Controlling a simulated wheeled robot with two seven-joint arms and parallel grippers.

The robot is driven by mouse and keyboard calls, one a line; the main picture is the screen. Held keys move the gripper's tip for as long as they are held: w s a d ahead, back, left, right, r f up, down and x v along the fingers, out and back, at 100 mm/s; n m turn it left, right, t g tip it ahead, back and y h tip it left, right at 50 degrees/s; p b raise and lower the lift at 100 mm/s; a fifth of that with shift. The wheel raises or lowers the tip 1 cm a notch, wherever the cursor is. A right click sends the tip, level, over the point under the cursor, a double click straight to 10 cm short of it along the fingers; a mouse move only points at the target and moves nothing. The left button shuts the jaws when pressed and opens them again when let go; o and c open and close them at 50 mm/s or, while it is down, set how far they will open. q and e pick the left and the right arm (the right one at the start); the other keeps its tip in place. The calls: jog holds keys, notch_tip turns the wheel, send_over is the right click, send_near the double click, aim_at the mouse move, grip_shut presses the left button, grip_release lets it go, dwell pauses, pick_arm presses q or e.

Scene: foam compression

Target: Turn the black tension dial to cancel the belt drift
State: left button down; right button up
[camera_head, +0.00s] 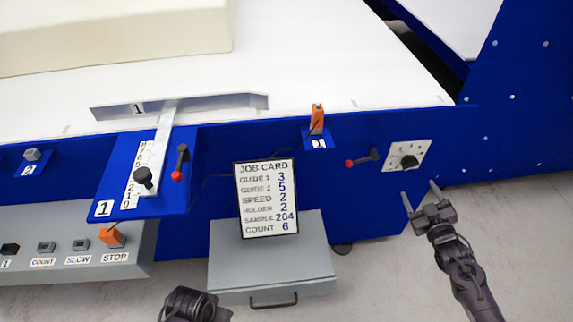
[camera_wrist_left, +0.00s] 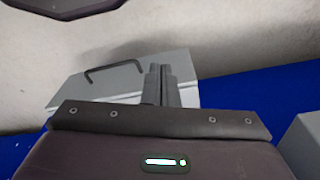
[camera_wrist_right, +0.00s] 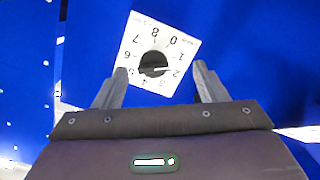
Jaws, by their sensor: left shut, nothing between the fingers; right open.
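The black tension dial (camera_head: 409,162) sits on a white numbered plate (camera_head: 396,148) on the blue side panel at the right. In the right wrist view the dial (camera_wrist_right: 153,64) shows between and beyond my fingertips, its pale pointer mark near the 2. My right gripper (camera_head: 421,194) is open and empty, below and just right of the dial, apart from it. In the left wrist view my left gripper (camera_wrist_left: 159,68) is shut with nothing in it, in front of the grey drawer box. The white belt (camera_head: 310,60) runs across the top, carrying a cream foam block (camera_head: 120,35).
A job card (camera_head: 266,198) stands on the grey drawer box (camera_head: 270,260). A red-tipped lever (camera_head: 362,157) projects just left of the dial. An orange part (camera_head: 317,118) sits on a small bracket. Control buttons (camera_head: 62,247) line the lower left. Floor space beside my right gripper is clear.

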aim_at(412, 164)
jog(key=shift+w+r+n+t+y+b, duration=0.3)
jog(key=shift+w+r+n+t+b, duration=0.1)
jog(key=shift+w+r, duration=0.8)
pick_arm(q)
jog(key=shift+s+d+r+b, duration=0.1)
jog(key=shift+d+r+b, duration=0.1)
jog(key=shift+r, duration=0.5)
jog(key=shift+d+r+b, duration=0.1)
jog(key=shift+r+b, duration=0.05)
jog(key=shift+r, duration=0.6)
jog(key=shift+s+d+r+b, duration=0.1)
jog(key=shift+r+b, duration=0.1)
jog(key=shift+r, duration=0.5)
pick_arm(e)
jog(key=shift+w+a, duration=0.15)
jog(key=shift+w, duration=1.45)
jog(key=shift+w+a, duration=0.15)
jog(key=shift+w, duration=1.4)
jog(key=shift+c, duration=0.4)
jog(key=c, duration=0.9)
pick_arm(q)
jog(key=shift+r, duration=0.1)
